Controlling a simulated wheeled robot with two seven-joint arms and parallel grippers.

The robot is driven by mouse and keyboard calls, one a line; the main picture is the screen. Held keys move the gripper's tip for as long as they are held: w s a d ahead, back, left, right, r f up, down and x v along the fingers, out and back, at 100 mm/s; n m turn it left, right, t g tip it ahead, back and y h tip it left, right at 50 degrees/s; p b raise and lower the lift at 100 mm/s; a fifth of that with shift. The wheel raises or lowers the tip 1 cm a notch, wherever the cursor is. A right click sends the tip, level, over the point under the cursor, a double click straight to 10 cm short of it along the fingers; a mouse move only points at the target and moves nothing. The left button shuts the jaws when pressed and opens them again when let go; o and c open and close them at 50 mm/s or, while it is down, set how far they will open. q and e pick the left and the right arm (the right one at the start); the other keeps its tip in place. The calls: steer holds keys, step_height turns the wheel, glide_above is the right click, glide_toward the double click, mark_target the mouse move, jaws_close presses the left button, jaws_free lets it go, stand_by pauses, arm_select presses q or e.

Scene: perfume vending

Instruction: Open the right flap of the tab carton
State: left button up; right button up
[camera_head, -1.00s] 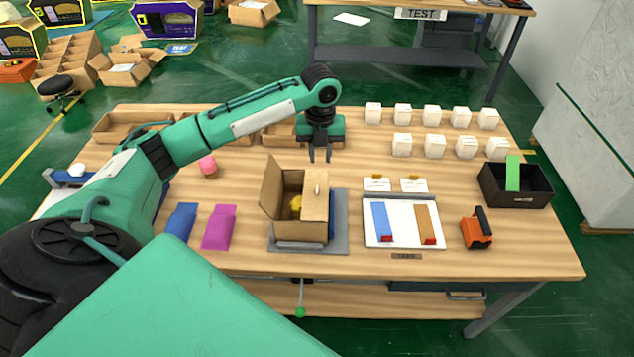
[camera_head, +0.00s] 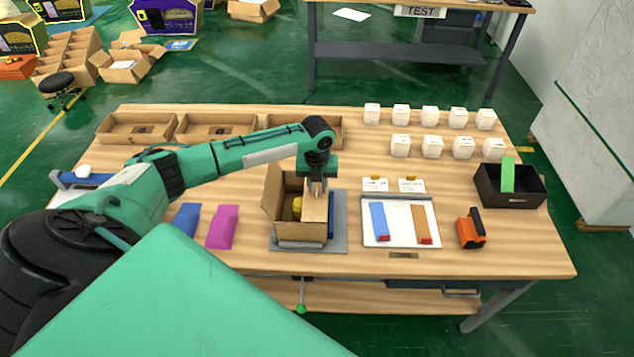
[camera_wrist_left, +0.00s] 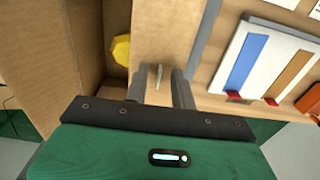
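The tab carton (camera_head: 300,237) stands on a grey plate (camera_head: 340,246) at the table's front middle. Its left flap (camera_head: 271,192) stands up and leans outward. Its right flap (camera_head: 314,217) lies over the right part of the opening. A small pale tab (camera_wrist_left: 158,76) sticks up from this flap. My left gripper (camera_head: 317,186) is over the right flap, pointing down. In the left wrist view its fingers (camera_wrist_left: 160,92) are apart, with the tab between them; I cannot tell whether they touch it. Part of a yellow thing (camera_head: 297,206) shows inside the carton. My right gripper is out of view.
A blue (camera_head: 186,218) and a magenta packet (camera_head: 222,226) lie left of the carton. A white tray (camera_head: 400,224) with blue and brown strips, an orange tool (camera_head: 470,230) and a black bin (camera_head: 512,195) lie right. Several white boxes stand behind.

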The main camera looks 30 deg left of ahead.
arm_select(q)
steer(key=shift+f, duration=0.3)
jaws_close()
stand_by(1.3)
